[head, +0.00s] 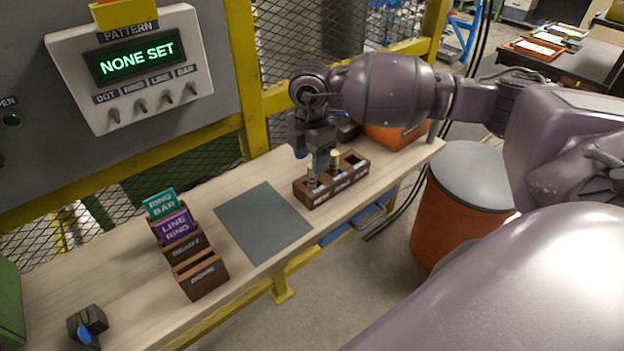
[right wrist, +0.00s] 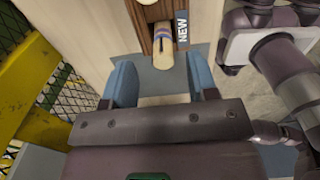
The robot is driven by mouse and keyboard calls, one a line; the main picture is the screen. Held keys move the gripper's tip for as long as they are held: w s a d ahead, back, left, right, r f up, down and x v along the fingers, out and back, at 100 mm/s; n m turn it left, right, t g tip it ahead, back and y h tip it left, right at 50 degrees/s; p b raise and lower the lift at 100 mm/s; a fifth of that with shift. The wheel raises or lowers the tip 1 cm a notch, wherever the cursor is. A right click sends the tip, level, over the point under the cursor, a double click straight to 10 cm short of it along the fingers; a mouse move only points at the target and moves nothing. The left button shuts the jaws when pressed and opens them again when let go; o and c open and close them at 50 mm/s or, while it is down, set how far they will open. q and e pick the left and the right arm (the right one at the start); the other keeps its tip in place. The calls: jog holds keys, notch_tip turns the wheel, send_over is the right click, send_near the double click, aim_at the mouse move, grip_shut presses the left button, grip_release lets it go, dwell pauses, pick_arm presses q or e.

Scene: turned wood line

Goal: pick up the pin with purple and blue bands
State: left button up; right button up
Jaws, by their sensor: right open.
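The pin with purple and blue bands (right wrist: 163,45) stands in the wooden holder with a pale end facing the right wrist camera. My right gripper (right wrist: 161,78) is open, and its blue fingers are spread to either side of this pin's end; I see no contact. In the head view my right gripper (head: 314,160) points down over the near-left slot of the dark wooden holder (head: 345,183), partly hiding the pin there. A second pin (head: 335,159) stands in the middle slot. My left gripper is not in view.
A grey mat (head: 262,222) lies left of the holder. A card holder (head: 202,275) with teal and purple cards stands further left. A dark block with a blue part (head: 88,324) sits near the front left. An orange bin (head: 392,134) is behind the holder.

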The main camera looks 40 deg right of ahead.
jog(key=shift+s+f, duration=0.15)
jog(key=shift+f, duration=2.2)
jog(key=c, duration=1)
notch_tip(320, 180, up, 20)
